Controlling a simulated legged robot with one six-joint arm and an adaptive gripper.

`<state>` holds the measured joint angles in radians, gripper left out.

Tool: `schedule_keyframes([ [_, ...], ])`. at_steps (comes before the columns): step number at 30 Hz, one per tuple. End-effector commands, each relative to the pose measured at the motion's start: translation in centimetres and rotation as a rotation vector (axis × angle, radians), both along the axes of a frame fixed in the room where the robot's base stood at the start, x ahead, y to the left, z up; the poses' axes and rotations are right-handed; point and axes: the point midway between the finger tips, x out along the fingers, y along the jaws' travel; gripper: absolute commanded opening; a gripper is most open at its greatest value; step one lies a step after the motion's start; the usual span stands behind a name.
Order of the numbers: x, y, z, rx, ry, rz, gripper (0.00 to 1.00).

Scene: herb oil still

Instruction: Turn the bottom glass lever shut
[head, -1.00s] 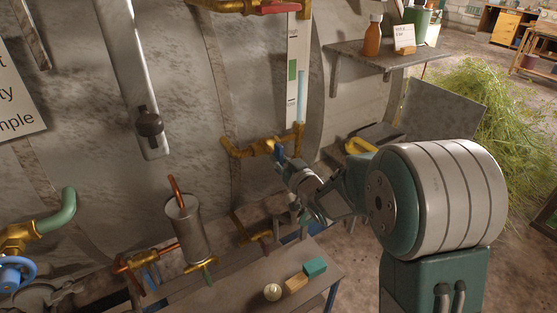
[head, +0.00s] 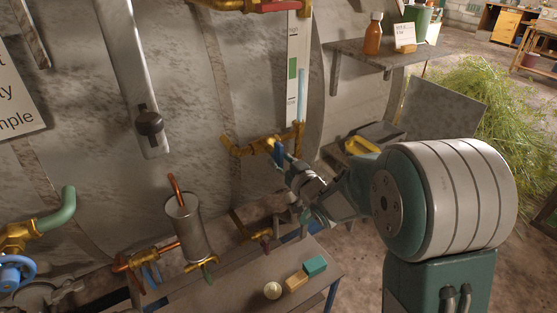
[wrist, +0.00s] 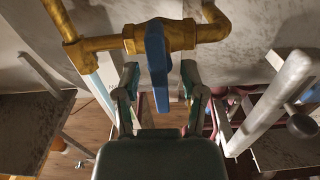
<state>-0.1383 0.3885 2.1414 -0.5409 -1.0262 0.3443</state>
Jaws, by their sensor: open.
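The bottom glass lever (head: 278,152) is a blue handle on a brass valve (head: 258,146) at the foot of the sight glass (head: 293,80). In the wrist view the blue lever (wrist: 156,52) lies across the brass valve body (wrist: 183,36) and points down the picture. My gripper (wrist: 160,76) is open, with one finger on each side of the lever's free end. Gaps show between the lever and both fingers. In the head view my gripper (head: 288,168) is just below and right of the valve, partly hidden by its own links.
A red lever (head: 288,6) sits at the top of the glass. A bench (head: 230,292) below holds small blocks. A metal canister (head: 187,228) with copper pipe stands left. A wall shelf (head: 385,55) with an orange bottle (head: 373,35) is at upper right.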

Motion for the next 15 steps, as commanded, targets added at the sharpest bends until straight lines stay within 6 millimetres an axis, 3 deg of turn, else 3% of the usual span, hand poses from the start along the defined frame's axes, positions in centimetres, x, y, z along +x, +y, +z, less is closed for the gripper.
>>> schedule_keyframes([
  [15, -8.0, -5.5, -0.2, -0.001, 0.003, -0.003, 0.54],
])
